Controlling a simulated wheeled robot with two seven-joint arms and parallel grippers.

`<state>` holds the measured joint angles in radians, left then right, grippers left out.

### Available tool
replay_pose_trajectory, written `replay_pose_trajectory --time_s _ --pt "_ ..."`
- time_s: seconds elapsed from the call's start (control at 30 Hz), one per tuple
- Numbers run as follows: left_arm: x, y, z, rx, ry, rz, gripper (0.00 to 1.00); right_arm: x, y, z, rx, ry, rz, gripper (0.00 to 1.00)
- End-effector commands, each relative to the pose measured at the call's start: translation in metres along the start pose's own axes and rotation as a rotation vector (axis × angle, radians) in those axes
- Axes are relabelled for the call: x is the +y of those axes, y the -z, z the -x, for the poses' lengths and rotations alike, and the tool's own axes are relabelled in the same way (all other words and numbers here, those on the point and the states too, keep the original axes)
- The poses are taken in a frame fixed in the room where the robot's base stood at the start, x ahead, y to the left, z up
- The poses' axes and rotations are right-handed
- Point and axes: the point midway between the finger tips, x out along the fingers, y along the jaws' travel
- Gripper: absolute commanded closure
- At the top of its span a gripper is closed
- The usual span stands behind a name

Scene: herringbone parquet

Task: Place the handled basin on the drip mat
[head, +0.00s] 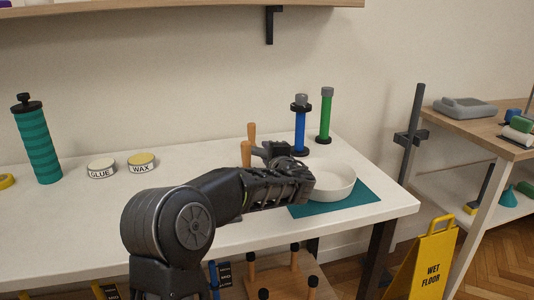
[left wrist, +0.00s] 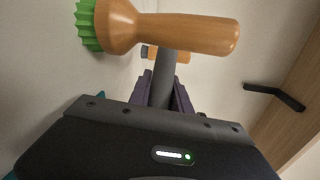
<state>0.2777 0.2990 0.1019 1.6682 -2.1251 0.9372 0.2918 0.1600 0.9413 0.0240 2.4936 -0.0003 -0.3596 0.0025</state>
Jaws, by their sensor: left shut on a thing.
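The handled basin (head: 335,184), a shallow white bowl, is over the teal drip mat (head: 362,200) near the table's right end. It looks level; I cannot tell whether it rests on the mat or hovers just above. My forearm hides its left side. My left gripper (head: 268,152) is just left of and behind the bowl. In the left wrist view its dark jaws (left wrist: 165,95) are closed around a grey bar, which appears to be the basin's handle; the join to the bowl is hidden. My right gripper is not in view.
A green-bristled brush with a wooden handle (left wrist: 185,32) stands close by the left gripper, with another wooden handle (head: 251,130) behind. Blue (head: 300,130) and green (head: 326,115) cylinders stand behind the mat. Glue (head: 101,169) and wax (head: 141,164) tins are left.

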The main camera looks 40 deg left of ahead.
Motion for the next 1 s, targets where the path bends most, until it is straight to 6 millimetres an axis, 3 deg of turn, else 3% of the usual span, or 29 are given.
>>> replay_pose_trajectory --time_s 0.1,0.13,0.37,0.77,1.0 --pt "0.003 0.001 0.000 0.000 0.001 0.001 1.00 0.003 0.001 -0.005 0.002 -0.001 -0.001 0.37" --pt "0.002 0.000 0.000 0.000 0.000 0.000 0.74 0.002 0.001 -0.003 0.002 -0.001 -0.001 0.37" --pt "0.002 0.000 0.000 0.000 0.000 0.000 0.55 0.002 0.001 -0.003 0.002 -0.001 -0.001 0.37" --pt "-0.003 0.000 0.001 0.000 0.000 -0.001 0.54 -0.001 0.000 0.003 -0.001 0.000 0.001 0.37" --pt "-0.002 0.001 0.038 0.003 0.002 -0.001 0.54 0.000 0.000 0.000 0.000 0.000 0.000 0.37"
